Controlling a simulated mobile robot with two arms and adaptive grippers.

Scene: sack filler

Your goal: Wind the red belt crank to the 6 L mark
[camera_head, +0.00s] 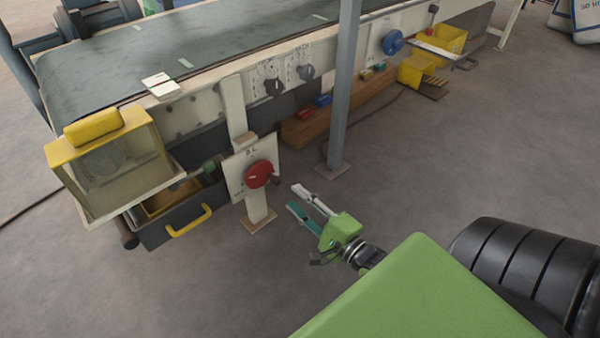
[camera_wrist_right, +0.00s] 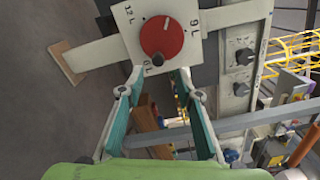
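The red belt crank (camera_head: 258,173) sits on a square white dial plate (camera_head: 238,178) on a post below the conveyor. In the right wrist view the red crank (camera_wrist_right: 162,37) has a dark handle knob at its lower edge and a white line near its upper edge. Marks on the plate (camera_wrist_right: 126,36) include 12 L at upper left; another at upper right reads as 9 or 6, I cannot tell which. My right gripper (camera_head: 296,198) is open and empty, right of the crank and apart from it. In the wrist view its fingertips (camera_wrist_right: 155,84) point toward the plate's lower edge. My left gripper is out of view.
A grey upright post (camera_head: 342,90) stands right of the crank. A yellow-framed box (camera_head: 105,165) and a drawer with a yellow handle (camera_head: 190,221) are at left. A blue knob (camera_head: 392,42) is farther along the conveyor (camera_head: 190,50).

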